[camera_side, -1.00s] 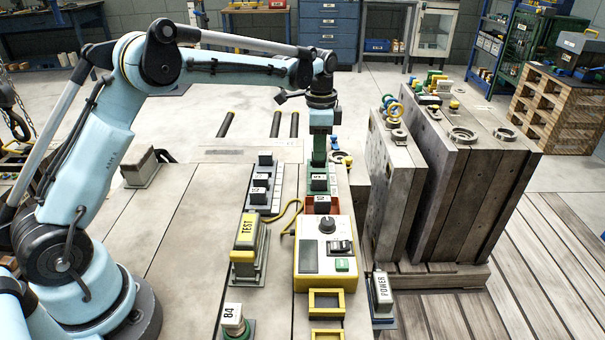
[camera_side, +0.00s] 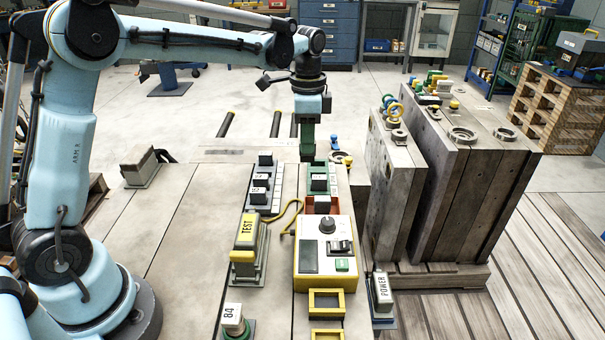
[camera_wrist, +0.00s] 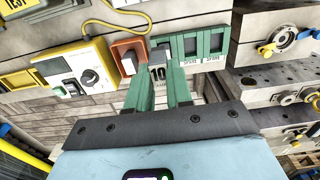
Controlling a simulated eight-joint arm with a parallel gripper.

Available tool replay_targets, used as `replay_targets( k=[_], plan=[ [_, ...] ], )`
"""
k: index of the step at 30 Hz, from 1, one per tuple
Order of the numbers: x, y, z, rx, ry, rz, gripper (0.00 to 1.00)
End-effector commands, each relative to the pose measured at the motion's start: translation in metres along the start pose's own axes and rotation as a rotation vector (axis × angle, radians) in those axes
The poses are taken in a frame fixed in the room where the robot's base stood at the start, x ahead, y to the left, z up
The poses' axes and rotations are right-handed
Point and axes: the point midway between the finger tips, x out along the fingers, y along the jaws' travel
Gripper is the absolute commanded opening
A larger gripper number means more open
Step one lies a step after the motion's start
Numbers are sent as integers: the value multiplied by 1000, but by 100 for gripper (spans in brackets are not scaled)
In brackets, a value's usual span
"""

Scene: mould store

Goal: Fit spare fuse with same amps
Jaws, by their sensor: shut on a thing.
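My gripper (camera_side: 308,150) has green fingers and is above the far end of the bench, near the green spare holder (camera_side: 334,184). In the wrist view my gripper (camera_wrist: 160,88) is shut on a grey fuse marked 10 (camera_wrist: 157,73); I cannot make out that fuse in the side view. The orange socket (camera_wrist: 117,48) is beside the fingers, left of the fuse, with a grey part inside. The green holder (camera_wrist: 202,59) shows dark slots and SPARE labels. In the side view a dark block (camera_side: 319,182) stands at the holder; its mark is too small to read.
The yellow tester box (camera_side: 324,270) with a knob adjoins the orange socket. A yellow TEST block (camera_side: 246,236), a row of dark blocks (camera_side: 262,185) and a POWER block (camera_side: 381,290) stand around it. Tall moulds (camera_side: 450,180) rise at right.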

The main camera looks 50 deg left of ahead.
Motion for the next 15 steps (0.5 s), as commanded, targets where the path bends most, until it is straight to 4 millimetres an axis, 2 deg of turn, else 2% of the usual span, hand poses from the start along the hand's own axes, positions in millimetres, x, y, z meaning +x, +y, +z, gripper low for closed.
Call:
replay_targets(
  k=[1, 6, 10, 15],
  plan=[
    [3, -13, 19, -10, 0, 0, 0],
    [13, -40, 69, -7, 0, 0, 0],
    [18, -50, 95, -3, 0, 0, 0],
    [22, -55, 107, 1, 0, 0, 0]
  ],
)
